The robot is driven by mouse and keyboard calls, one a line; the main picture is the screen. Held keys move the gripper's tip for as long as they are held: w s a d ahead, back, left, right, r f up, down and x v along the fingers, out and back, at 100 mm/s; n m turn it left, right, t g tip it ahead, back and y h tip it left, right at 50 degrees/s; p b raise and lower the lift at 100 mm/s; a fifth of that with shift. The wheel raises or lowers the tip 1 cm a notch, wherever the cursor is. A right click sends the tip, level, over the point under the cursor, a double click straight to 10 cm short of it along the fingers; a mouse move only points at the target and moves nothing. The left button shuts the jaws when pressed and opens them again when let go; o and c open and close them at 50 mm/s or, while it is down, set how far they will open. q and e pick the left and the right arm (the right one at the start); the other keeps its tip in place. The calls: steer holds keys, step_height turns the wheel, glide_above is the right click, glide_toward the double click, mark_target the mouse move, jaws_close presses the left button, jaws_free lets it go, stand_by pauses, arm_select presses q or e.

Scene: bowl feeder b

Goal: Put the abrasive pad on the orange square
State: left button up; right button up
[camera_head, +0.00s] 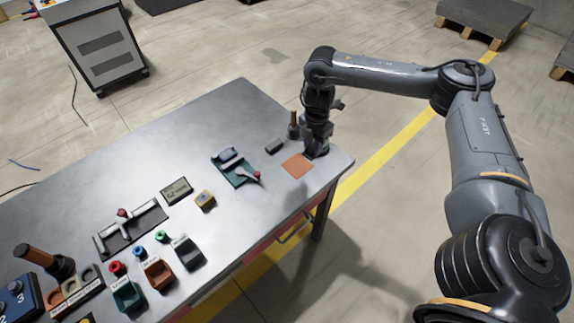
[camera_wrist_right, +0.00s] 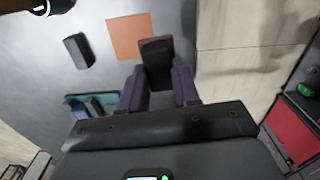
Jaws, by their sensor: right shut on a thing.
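The orange square (camera_head: 297,166) lies flat near the right end of the metal table. It also shows in the wrist view (camera_wrist_right: 126,36). My right gripper (camera_head: 317,152) is low over the table at the right edge of the square, pointing down. In the wrist view, its two fingers (camera_wrist_right: 160,92) are shut on a dark block with a dull reddish end, which I take as the abrasive pad (camera_wrist_right: 156,66). The pad's far end overlaps the square's corner in that view; I cannot tell whether it touches the surface. My left gripper is not in view.
A small dark block (camera_head: 275,147) lies left of the square. A wooden-handled tool (camera_head: 293,122) stands behind it. A teal fixture (camera_head: 236,168) sits further left, with several coloured bins and parts beyond. The table's right edge is close to the gripper.

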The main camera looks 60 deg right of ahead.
steer(key=shift+s+d+f+p, duration=0.5)
steer(key=shift+s+d, duration=1.35)
steer(key=shift+s, duration=0.5)
steer(key=shift+m, duration=0.4)
steer(key=w+a+f, duration=0.1)
steer(key=w+f, duration=0.1)
steer(key=w, duration=0.1)
steer(key=w+f, duration=0.2)
steer(key=w, duration=0.1)
steer(key=w+a+f+b, duration=0.1)
steer(key=w+f, duration=0.1)
steer(key=w, duration=0.1)
steer(key=shift+w+a+f, duration=0.1)
steer(key=shift+w+a, duration=0.2)
steer(key=shift+a, duration=0.05)
steer(key=shift+w+a+f, duration=0.1)
steer(key=shift+w+f, duration=0.2)
steer(key=shift+w, duration=0.2)
steer(key=shift+f+b, duration=0.45)
steer(key=shift+f, duration=1.55)
steer(key=shift+f, duration=0.1)
steer(key=o, duration=1)
